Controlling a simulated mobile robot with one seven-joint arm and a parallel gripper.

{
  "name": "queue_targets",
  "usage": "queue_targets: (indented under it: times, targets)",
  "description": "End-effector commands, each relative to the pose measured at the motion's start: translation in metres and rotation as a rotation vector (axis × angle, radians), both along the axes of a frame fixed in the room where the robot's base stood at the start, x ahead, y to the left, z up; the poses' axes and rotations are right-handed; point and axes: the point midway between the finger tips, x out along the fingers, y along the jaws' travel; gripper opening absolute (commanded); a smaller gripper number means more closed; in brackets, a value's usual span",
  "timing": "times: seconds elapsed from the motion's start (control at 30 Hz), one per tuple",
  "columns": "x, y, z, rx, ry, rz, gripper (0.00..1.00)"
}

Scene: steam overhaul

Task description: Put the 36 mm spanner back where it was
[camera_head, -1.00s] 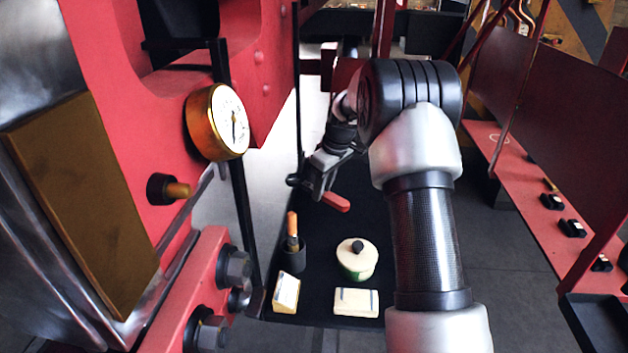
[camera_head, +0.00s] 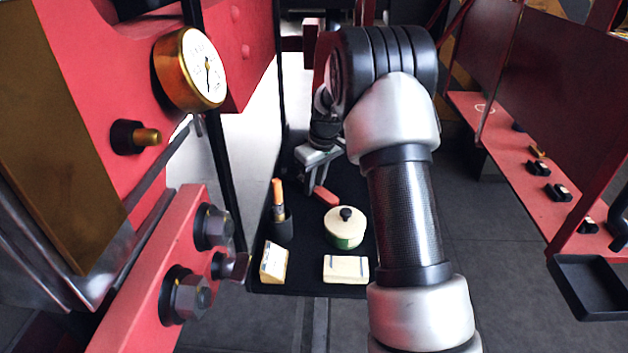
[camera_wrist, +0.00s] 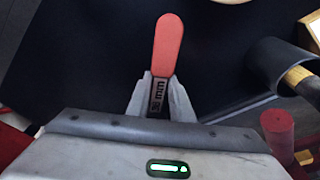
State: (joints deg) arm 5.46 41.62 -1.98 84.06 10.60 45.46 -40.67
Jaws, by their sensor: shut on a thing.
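The spanner (camera_wrist: 168,52) has a red handle and a dark shank with a label ending in "mm"; its number is hard to read. My gripper (camera_wrist: 160,95) is shut on the shank in the wrist view, with the red handle sticking out beyond the fingertips. In the head view, my gripper (camera_head: 317,168) holds the spanner's red handle (camera_head: 326,195) over the black tray (camera_head: 310,285), behind the round pot. I cannot tell the spanner's height above the tray. Its other end is hidden by my gripper.
On the tray are a lidded pot (camera_head: 345,230), a cup (camera_head: 282,228) with a brown-handled tool, and two pale blocks (camera_head: 345,268). A red bench (camera_head: 510,150) with several black holders and a white ring mark stands right. Red machinery with a gauge (camera_head: 190,68) is left.

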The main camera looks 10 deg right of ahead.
Motion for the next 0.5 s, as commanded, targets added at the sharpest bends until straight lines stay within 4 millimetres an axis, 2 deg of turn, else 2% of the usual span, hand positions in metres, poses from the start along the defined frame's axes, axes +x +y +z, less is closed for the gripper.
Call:
queue_targets:
  times: [0.13,0.5]
  targets:
    - [0.0012,-0.0001,-0.0067,0.000,-0.004,0.000,0.00]
    - [0.0011,-0.0001,-0.0070,0.000,-0.004,0.000,0.00]
